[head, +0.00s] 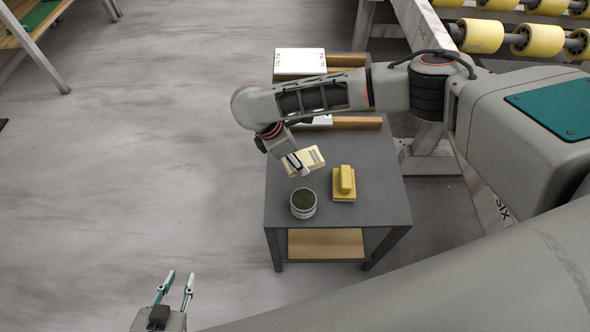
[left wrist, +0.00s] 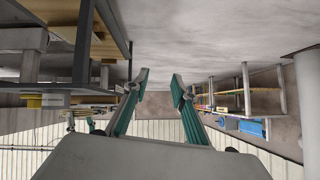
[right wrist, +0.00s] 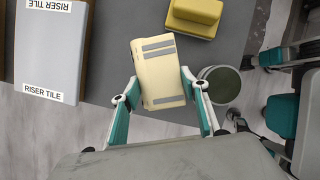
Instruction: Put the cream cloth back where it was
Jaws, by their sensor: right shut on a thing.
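The cream cloth (head: 314,157), a folded block with grey stripes, is in my right gripper (head: 297,166) at the left side of the dark grey slab table (head: 375,160). In the right wrist view the cloth (right wrist: 158,78) sits between the two fingers of the right gripper (right wrist: 160,100), which touch its sides near the lower end. I cannot tell whether the cloth touches the slab or hangs just above it. My left gripper (head: 178,280) is open and empty, low and left of the table; its spread fingers also show in the left wrist view (left wrist: 160,85).
A yellow block on a yellow base (head: 344,184) stands right of the cloth. A round pot with dark green contents (head: 303,204) stands near the front edge. White riser tiles (head: 299,60) on wooden strips lie at the back. A roller conveyor (head: 480,36) is behind right.

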